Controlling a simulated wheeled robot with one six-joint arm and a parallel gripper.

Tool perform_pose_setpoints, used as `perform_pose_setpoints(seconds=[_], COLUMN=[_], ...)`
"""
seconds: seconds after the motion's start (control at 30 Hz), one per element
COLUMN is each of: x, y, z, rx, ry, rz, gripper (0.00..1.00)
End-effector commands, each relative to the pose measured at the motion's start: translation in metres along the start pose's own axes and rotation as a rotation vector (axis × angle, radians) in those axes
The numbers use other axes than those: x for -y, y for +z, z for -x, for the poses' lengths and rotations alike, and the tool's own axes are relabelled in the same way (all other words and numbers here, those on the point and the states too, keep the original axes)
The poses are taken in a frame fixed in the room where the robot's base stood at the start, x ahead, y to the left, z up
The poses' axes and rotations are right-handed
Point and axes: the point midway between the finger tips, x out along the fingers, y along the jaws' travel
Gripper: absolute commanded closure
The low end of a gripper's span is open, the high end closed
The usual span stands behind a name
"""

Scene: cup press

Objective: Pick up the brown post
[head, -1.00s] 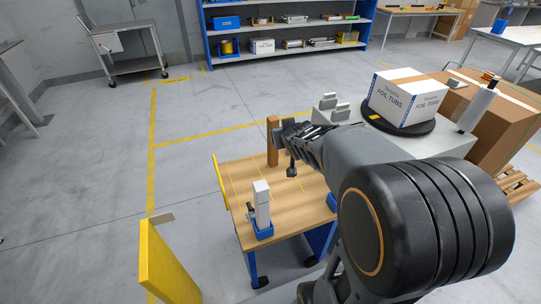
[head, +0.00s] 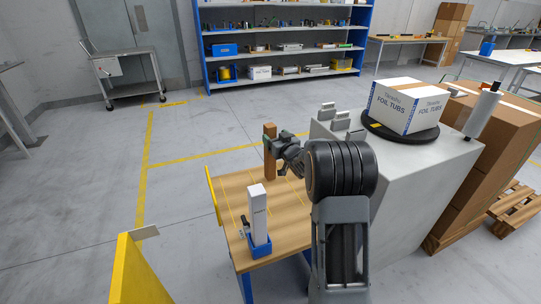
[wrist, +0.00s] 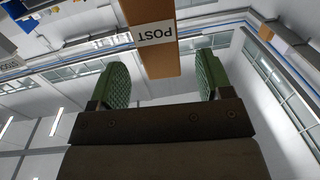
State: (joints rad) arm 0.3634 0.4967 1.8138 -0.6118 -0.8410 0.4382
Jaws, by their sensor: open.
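The brown post (head: 269,158) stands upright at the far edge of the wooden table (head: 233,186). My gripper (head: 276,141) is at its upper part, coming from the right. In the wrist view the post (wrist: 152,58) bears the label POST and lies between the two green finger pads of my open gripper (wrist: 162,76). Gaps show on both sides, so the pads do not touch it. My gripper hides part of the post's right side in the head view.
A white block (head: 257,208) stands in a blue holder (head: 260,248) at the table's near side. A grey cabinet (head: 410,160) with a white FOIL TUBS box (head: 406,104) is to the right. A yellow panel (head: 138,275) stands at the near left.

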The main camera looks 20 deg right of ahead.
Motion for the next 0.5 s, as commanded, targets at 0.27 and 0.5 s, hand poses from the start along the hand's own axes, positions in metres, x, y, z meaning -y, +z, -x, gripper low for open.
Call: perform_pose_setpoints(seconds=[0.27,0.5], x=[0.000,0.001], y=[0.001,0.003], z=[-0.017,-0.048], rx=[0.002,0.001], ry=[0.000,-0.001], rz=[-0.001,0.000], gripper=[0.28,0.28])
